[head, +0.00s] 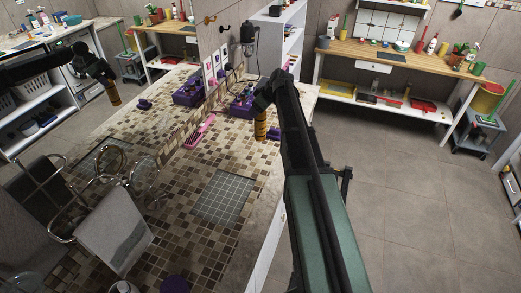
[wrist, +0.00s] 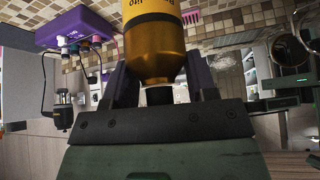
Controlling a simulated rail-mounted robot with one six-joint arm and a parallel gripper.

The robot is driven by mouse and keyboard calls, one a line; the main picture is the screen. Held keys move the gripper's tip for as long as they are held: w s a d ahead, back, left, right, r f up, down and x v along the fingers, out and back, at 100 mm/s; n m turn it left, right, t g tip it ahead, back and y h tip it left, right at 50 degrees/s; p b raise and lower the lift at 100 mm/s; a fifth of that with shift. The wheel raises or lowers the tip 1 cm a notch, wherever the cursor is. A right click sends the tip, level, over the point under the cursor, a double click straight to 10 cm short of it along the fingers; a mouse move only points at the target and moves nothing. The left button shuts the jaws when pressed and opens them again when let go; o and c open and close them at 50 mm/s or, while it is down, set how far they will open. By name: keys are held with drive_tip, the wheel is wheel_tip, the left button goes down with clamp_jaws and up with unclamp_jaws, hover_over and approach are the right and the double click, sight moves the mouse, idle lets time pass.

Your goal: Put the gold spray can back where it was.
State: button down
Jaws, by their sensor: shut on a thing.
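The gold spray can (head: 260,127) is held in my gripper (head: 262,110), above the mosaic-tiled counter (head: 235,160) near its right part. In the wrist view the can's gold body with dark lettering (wrist: 153,50) fills the upper middle, between the two purple fingers (wrist: 163,88) of my gripper, which is shut on it. The can looks clear of the counter. Its far end is cut off in the wrist view. No marker of its former place is evident.
A purple box (head: 243,106) with knobs and cables stands at the back; it also shows in the wrist view (wrist: 78,28). A pink comb-like item (head: 200,131) lies nearby. A grey gridded patch (head: 222,197) is bare. A mirror seems to repeat things leftward.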

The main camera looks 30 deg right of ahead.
sight(258, 135)
wheel_tip(258, 135, down, 14)
drive_tip(key=b, duration=1)
drive_tip(key=shift+r+b, duration=0.25)
drive_tip(key=shift+b, duration=0.1)
drive_tip(key=shift+r, duration=0.25)
drive_tip(key=shift+f, duration=0.2)
drive_tip(key=shift+c, duration=2.1)
unclamp_jaws()
drive_tip(key=shift+r, duration=0.15)
